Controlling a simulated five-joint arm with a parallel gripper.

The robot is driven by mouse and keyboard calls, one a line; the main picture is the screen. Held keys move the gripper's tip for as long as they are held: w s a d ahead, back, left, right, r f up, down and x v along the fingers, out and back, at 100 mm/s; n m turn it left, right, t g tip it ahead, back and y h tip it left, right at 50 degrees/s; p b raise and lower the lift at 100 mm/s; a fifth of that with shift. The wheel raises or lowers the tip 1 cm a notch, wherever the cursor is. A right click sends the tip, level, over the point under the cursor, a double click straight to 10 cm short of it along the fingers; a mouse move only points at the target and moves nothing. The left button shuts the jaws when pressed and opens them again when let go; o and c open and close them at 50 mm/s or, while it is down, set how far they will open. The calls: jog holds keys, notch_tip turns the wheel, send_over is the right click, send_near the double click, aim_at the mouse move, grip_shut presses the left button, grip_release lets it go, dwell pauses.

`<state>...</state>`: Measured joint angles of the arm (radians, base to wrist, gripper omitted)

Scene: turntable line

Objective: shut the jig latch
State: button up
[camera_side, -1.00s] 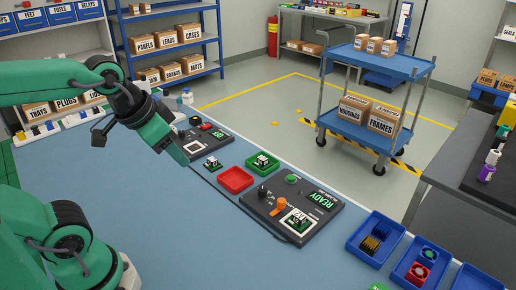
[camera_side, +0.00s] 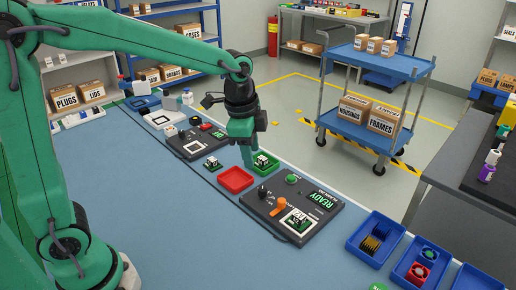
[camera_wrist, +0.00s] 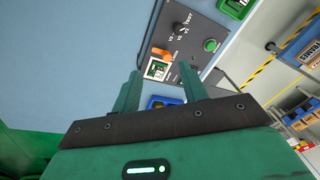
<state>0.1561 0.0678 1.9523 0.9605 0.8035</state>
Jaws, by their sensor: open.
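The jig (camera_side: 260,209) is a dark panel on the blue bench, with a lit green READY display (camera_side: 322,200). Its orange latch (camera_side: 279,204) sits beside a board (camera_side: 300,222) in the jig's nest; I cannot tell from its pose whether it is shut. The latch shows in the wrist view (camera_wrist: 161,53) just above the board (camera_wrist: 157,70). My gripper (camera_side: 247,164) is open and empty, pointing down near the green tray, behind the jig and apart from it. Its fingers (camera_wrist: 160,88) frame the view below the board.
A black knob (camera_side: 262,191) and a green button (camera_side: 291,179) stand on the jig near the latch. A red tray (camera_side: 236,180) and a green tray (camera_side: 252,166) lie behind it. Blue bins (camera_side: 375,238) stand at the right.

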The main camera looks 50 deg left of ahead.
aim_at(282, 200)
jog(key=w+d+f+m, duration=0.1)
jog(key=w+f, duration=0.1)
jog(key=f, duration=0.1)
jog(key=w+d+f+m+g, duration=0.1)
jog(key=w+d+f+m, duration=0.2)
jog(key=w+f+m, duration=0.1)
jog(key=f, duration=0.1)
jog(key=shift+w+d+f+g, duration=0.3)
jog(key=shift+w+f+g, duration=0.05)
jog(key=shift+g, duration=0.05)
jog(key=shift+f, duration=3.9)
grip_shut()
